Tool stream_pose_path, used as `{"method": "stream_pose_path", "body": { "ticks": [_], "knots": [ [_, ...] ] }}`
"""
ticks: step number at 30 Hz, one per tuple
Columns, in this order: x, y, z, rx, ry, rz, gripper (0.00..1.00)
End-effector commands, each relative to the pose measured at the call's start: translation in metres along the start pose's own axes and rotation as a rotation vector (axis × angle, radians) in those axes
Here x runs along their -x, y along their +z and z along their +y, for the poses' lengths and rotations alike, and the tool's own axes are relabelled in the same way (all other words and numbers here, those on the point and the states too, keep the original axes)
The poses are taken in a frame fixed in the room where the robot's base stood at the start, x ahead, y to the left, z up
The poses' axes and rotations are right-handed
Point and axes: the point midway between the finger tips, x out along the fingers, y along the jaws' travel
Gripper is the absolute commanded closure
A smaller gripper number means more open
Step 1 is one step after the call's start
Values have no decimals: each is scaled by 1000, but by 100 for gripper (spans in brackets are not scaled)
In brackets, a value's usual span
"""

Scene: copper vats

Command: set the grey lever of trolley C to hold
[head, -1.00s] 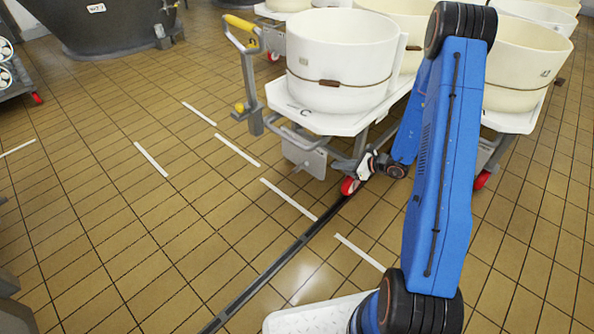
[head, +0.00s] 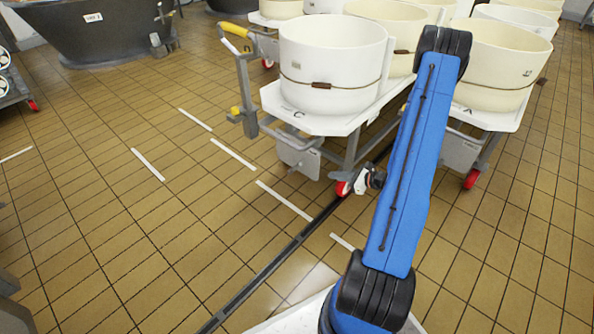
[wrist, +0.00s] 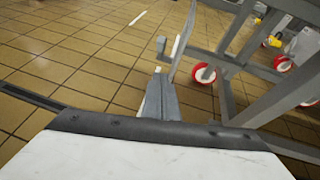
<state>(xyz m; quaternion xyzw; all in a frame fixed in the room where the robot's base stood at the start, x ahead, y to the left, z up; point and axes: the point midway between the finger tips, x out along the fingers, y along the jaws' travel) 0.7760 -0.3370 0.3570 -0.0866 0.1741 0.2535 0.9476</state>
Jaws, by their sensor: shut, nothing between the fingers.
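Trolley C (head: 283,101) carries a cream tub (head: 332,66) with a brown strap. A "C" is marked on its white deck. A grey plate (head: 298,155) hangs below its near edge, above a red-rimmed wheel. My gripper (head: 345,185) is low beside that wheel, small and partly lost against it. In the wrist view my gripper's grey fingers (wrist: 158,85) are shut and empty. Just beyond them stands a thin grey bar (wrist: 177,58) with a short stub, possibly the lever. It looks apart from the fingers, but I cannot tell for certain. The lever's setting cannot be read.
Trolley A (head: 470,118) with its tub stands to the right, partly behind my arm. A yellow-gripped handle post (head: 245,85) rises at trolley C's left. A dark vat (head: 95,32) is at the upper left.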

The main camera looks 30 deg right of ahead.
Motion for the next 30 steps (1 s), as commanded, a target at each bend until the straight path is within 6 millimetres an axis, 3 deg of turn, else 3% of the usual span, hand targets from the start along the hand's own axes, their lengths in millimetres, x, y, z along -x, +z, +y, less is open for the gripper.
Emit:
{"method": "stream_pose_path", "body": {
  "ticks": [5,17,23,30],
  "knots": [
    [8,-4,-3,-3,-13,-6,100],
    [5,-4,-2,-3,-11,-6,100],
    [-16,-4,-2,-4,-9,-6,100],
    [-55,-4,-2,-3,-8,-5,100]
  ]
}}
